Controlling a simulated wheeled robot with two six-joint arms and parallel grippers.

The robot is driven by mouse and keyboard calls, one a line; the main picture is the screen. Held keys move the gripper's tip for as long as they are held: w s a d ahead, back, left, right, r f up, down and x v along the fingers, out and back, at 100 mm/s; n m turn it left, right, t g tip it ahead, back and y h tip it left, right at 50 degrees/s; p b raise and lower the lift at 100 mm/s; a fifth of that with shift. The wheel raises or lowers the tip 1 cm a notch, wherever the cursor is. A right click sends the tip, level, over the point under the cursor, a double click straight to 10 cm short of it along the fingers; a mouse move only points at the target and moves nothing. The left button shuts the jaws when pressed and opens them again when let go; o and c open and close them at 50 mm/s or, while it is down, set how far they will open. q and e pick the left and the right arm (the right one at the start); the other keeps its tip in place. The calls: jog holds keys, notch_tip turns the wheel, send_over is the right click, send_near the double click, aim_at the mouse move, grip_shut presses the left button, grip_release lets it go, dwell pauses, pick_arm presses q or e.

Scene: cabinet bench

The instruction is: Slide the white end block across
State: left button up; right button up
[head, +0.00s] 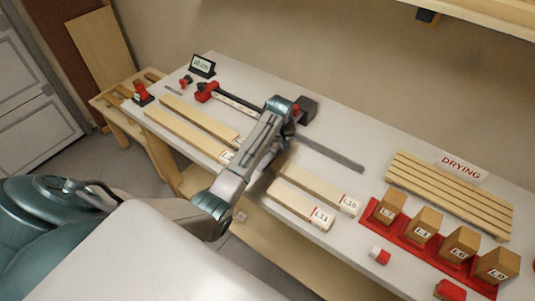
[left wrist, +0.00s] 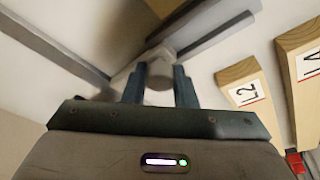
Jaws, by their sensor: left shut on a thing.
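My left gripper (head: 290,118) is over the middle of the bench, at the line of a long grey rail (head: 330,153). In the left wrist view its two fingers (left wrist: 159,88) are closed on a pale end block (left wrist: 157,54), with a round grey part between them. The rail (left wrist: 215,38) runs from near the block to the upper right. In the head view the block is hidden behind my gripper and arm. My right gripper is not in view.
Pale boards (head: 300,205) lie along the front edge, and a dark block (head: 307,110) stands just behind my gripper. A red clamp (head: 206,91) is at the left. A red rack (head: 405,232) with wooden blocks and drying slats (head: 450,195) fill the right.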

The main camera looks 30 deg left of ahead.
pick_arm(q)
jog(key=o, duration=0.9)
jog(key=shift+o, duration=0.2)
notch_tip(320, 180, up, 3)
jog(key=p, duration=0.2)
jog(key=shift+r+p, duration=0.1)
jog(key=shift+p, duration=0.25)
jog(key=shift+r, duration=2.95)
